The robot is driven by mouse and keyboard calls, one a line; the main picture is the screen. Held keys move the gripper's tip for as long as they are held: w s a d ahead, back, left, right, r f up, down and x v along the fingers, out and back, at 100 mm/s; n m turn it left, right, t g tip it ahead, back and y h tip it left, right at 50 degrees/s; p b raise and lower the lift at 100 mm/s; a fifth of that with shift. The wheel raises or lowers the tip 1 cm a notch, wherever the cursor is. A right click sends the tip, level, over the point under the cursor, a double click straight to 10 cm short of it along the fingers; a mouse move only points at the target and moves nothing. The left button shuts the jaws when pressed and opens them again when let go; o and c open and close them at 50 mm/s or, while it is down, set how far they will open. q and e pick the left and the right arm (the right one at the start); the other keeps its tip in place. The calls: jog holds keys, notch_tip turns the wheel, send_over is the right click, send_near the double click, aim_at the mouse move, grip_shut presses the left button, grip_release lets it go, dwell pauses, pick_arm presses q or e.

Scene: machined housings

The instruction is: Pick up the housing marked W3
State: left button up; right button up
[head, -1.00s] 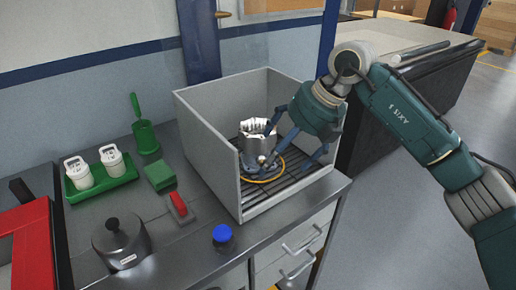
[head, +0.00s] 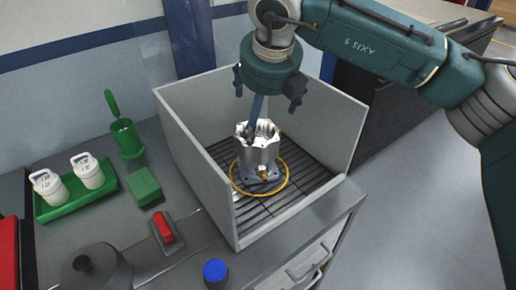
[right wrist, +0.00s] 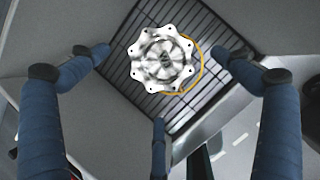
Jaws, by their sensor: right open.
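A silver machined housing (head: 257,148) with a scalloped top flange stands upright on the dark grating inside a grey open box (head: 180,130). A yellow ring (head: 286,180) lies around its base. I cannot read any W3 mark on it. My right gripper (head: 262,103) is open and empty above the housing, its blue fingers pointing down; one finger overlaps the housing's top in the head view. In the right wrist view the housing (right wrist: 161,60) shows from above between the spread fingers, with no visible grip on it. My left gripper is not in view.
Left of the box are a green tray (head: 67,208) with two white labelled containers (head: 88,170), a green cup with a brush (head: 127,138), a green block (head: 144,187), a red-topped item (head: 164,228), a blue-capped jar (head: 215,272) and a dark lidded pot (head: 95,270). The box walls surround the housing.

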aim_at(258, 134)
jog(key=x, duration=0.3)
jog(key=shift+s+f+b, duration=0.15)
jog(key=shift+f+b, duration=0.2)
jog(key=shift+f, duration=0.05)
jog(key=shift+w+f, duration=0.25)
jog(key=shift+f, duration=0.05)
jog(key=x, duration=0.4)
jog(key=shift+s+f, duration=0.15)
jog(key=shift+s, duration=0.05)
jog(key=shift+w+f, duration=0.2)
jog(key=shift+f, duration=0.1)
jog(key=c, duration=1.6)
jog(key=shift+r, duration=0.2)
jog(key=shift+c, duration=0.3)
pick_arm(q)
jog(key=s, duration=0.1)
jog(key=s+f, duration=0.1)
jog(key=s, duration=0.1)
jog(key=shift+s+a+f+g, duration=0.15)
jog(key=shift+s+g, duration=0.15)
pick_arm(e)
jog(key=shift+w, duration=0.1)
